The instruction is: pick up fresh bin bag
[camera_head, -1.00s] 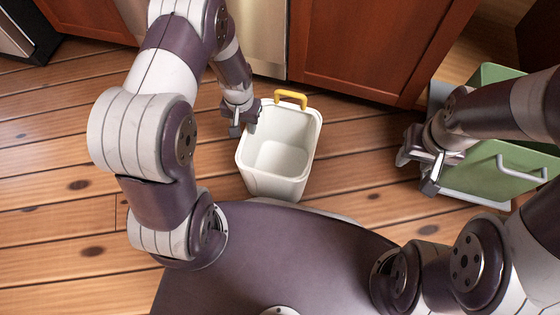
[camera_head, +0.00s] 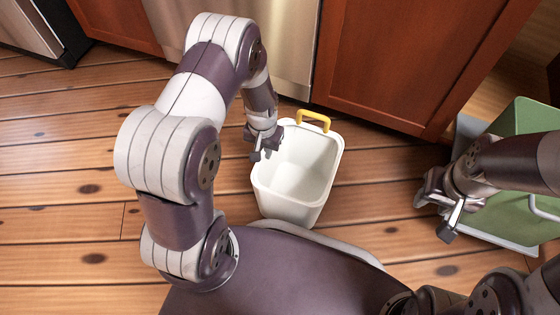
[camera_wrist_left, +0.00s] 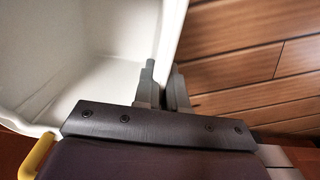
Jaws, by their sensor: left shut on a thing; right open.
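No bin bag can be made out in either view. A white bin (camera_head: 296,185) with a yellow handle (camera_head: 313,119) stands on the floor in front of my base, and its visible inside looks empty. My left gripper (camera_head: 261,153) is at the bin's left rim. In the left wrist view its fingers (camera_wrist_left: 164,88) are shut on the bin's wall, one finger on each side; the wall (camera_wrist_left: 171,35) runs between them. My right gripper (camera_head: 436,212) is open and empty, beside the green box at the right.
Red-brown cabinets (camera_head: 410,60) and a steel appliance front (camera_head: 285,45) line the back. The plank floor (camera_head: 60,190) at the left is clear.

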